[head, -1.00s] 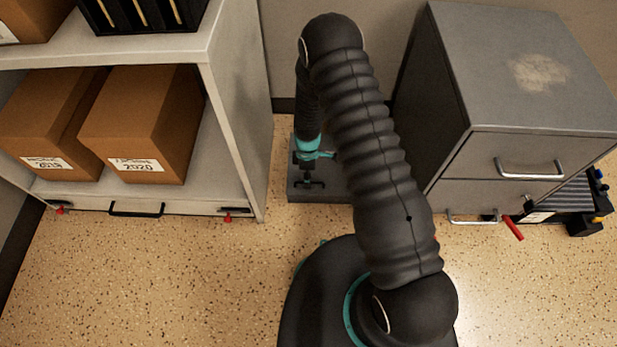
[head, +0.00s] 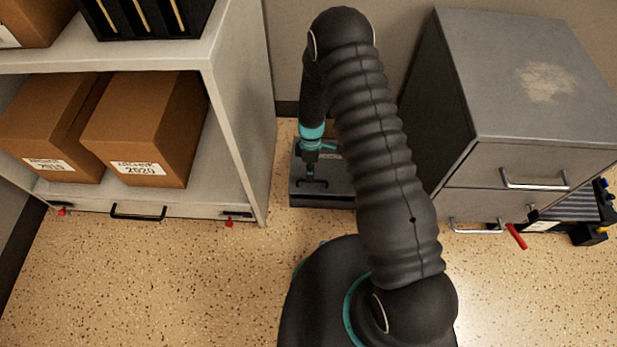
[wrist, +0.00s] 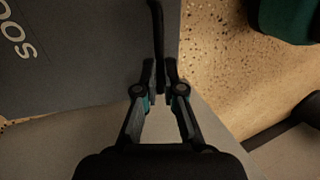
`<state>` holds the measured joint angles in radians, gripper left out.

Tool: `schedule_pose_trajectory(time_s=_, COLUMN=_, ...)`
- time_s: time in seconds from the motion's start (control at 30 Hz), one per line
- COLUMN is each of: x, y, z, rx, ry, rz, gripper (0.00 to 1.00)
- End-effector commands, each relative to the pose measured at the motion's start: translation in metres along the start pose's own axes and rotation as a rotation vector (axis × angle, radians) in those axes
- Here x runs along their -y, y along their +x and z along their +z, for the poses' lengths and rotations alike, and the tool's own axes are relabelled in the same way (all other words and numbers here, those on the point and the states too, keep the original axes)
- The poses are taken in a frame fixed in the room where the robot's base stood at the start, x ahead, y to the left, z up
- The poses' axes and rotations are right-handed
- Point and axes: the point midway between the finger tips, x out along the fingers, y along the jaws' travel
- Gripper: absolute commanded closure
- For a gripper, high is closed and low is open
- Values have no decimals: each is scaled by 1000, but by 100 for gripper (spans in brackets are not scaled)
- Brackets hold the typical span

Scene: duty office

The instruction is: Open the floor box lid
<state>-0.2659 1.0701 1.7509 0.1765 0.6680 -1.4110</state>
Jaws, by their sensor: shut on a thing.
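The dark grey floor box (head: 335,201) stands on the floor between the shelf and the cabinet. My arm hides part of it. Its lid looks shut, lying flat in the head view; pale lettering on it shows in the wrist view (wrist: 75,65). A thin black handle (head: 312,184) is on the lid near the front; it runs up from between my fingertips in the wrist view (wrist: 157,25). My gripper (wrist: 160,78) is shut on this handle, above the lid. In the head view my gripper (head: 311,172) is small and the fingertips are hard to make out.
A shelf unit (head: 240,140) with cardboard boxes (head: 150,130) stands close on the left. A grey drawer cabinet (head: 530,90) stands close on the right, with a red-handled thing (head: 516,237) by its lower drawer. The speckled floor in front is clear.

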Motion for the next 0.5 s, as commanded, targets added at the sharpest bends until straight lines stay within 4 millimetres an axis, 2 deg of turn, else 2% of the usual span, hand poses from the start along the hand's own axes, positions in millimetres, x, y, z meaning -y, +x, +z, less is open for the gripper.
schedule_pose_trajectory(time_s=0.03, x=3, y=-4, z=-1, rx=-2, ry=1, rz=-18, gripper=96)
schedule_pose_trajectory(time_s=0.17, x=3, y=-2, z=-2, rx=0, ry=-3, rz=-14, gripper=65)
schedule_pose_trajectory(time_s=0.5, x=3, y=-4, z=-6, rx=3, ry=-11, rz=-11, gripper=65)
